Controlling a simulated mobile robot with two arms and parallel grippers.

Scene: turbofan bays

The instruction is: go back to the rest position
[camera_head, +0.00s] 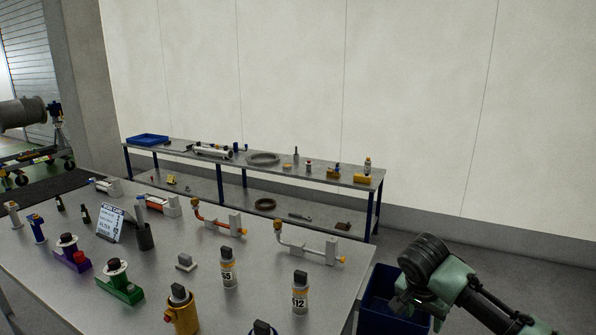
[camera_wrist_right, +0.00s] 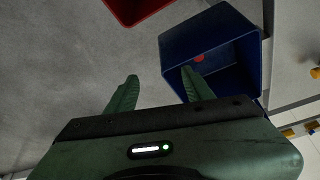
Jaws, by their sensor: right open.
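My right gripper (camera_head: 418,310) is at the lower right of the head view, in front of and above a blue bin (camera_head: 378,298). In the right wrist view its two green fingers (camera_wrist_right: 159,78) are spread apart with nothing between them. The blue bin (camera_wrist_right: 172,52) shows there just past the fingertips, with a small red thing (camera_wrist_right: 199,58) inside. My left gripper is not in view.
A grey workbench (camera_head: 205,262) with bottles, pipe fittings and a sign (camera_head: 110,225) fills the lower left. A long table (camera_head: 225,160) with parts stands along the wall. A red bin (camera_wrist_right: 135,8) shows at the wrist view's top. Floor right of the bench is otherwise open.

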